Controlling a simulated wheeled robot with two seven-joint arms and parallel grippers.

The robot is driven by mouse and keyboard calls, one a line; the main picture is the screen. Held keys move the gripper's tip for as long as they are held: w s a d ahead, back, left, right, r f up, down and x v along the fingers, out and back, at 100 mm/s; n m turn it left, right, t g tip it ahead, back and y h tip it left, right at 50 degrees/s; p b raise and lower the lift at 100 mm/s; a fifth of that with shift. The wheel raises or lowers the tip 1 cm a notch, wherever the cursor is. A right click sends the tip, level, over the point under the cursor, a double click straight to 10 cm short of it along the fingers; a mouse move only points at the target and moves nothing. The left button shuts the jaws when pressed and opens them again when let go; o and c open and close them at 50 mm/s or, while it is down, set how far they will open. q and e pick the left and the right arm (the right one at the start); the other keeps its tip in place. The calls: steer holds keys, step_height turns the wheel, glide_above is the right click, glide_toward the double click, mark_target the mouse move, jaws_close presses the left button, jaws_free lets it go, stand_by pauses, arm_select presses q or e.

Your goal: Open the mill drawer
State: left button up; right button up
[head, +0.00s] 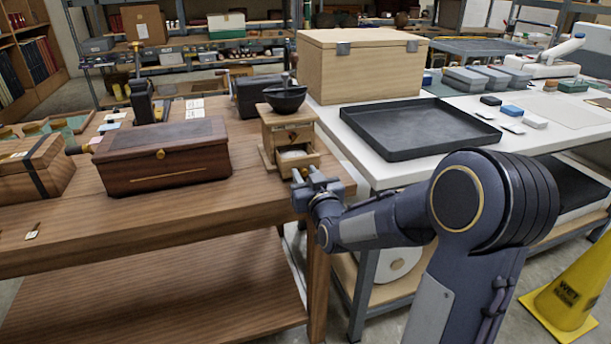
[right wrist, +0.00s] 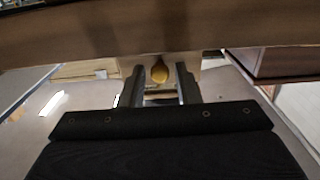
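The wooden mill (head: 285,128) stands at the right end of the brown table, with a dark bowl-shaped top (head: 286,98). Its drawer (head: 297,161) at the lower front appears partly out, with something pale visible inside. My right gripper (head: 312,181) is just in front of the drawer at the table edge. In the right wrist view, a brass knob (right wrist: 160,71) sits between the two separated fingers (right wrist: 160,82), with gaps on both sides. The contact area is small and partly hidden in the head view. My left gripper is not in view.
A dark wooden box (head: 162,165) sits left of the mill. A black tray (head: 418,127) and large wooden box (head: 362,70) are on the white table to the right. The brown table's front strip is mostly clear.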

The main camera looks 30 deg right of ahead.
steer(key=shift+o, duration=0.8)
steer(key=v, duration=0.7)
steer(key=shift+s, duration=0.4)
steer(key=shift+a, duration=0.1)
